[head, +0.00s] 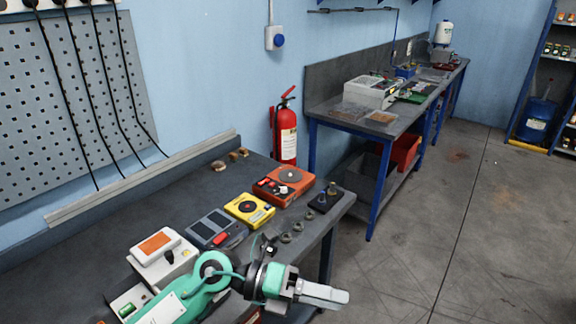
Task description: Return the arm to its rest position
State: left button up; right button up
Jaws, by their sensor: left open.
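My left arm (195,292), green and white, comes in low over the near bench. My left gripper (335,295) points right, past the bench's right edge and over the grey floor. Its fingers look empty, and I see nothing held between them. The gap between the fingers is hard to see from this angle. My right gripper is not in view.
The dark bench (130,220) holds a white device with an orange screen (155,243), a grey device (215,228), a yellow device (249,209), an orange device (284,184) and several small rings. A fire extinguisher (287,135) stands behind. Floor at right (430,240) is clear.

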pick_arm(q)
notch_tip(320, 180, up, 7)
jog(key=w+a+n+t+h, duration=0.3)
jog(key=n+t+h, duration=0.3)
jog(key=n+t, duration=0.15)
jog(key=w+a+n+t+y, duration=0.5)
jog(key=a+n+t+y, duration=0.15)
jog(key=n+t, duration=0.8)
jog(key=a+f+n+g+y, duration=0.1)
jog(key=a+f+n+y, duration=1.3)
jog(key=f+n+y, duration=0.1)
jog(key=s+a+f+n+g, duration=0.2)
jog(key=s+a+f+g, duration=0.1)
jog(key=s+f+g, duration=0.55)
jog(key=s+a+f+n+g, duration=0.25)
jog(key=s+f+g, duration=0.25)
jog(key=s+f, duration=0.6)
notch_tip(320, 180, down, 28)
jog(key=s+g, duration=0.2)
jog(key=s+a+f, duration=0.2)
jog(key=s+f, duration=0.8)
jog(key=s+a+f+m, duration=0.1)
jog(key=s+f, duration=0.8)
jog(key=f, duration=0.1)
jog(key=shift+s+a+f+g+y, duration=0.3)
jog(key=shift+s+a+g+y, duration=0.05)
jog(key=shift+y, duration=0.1)
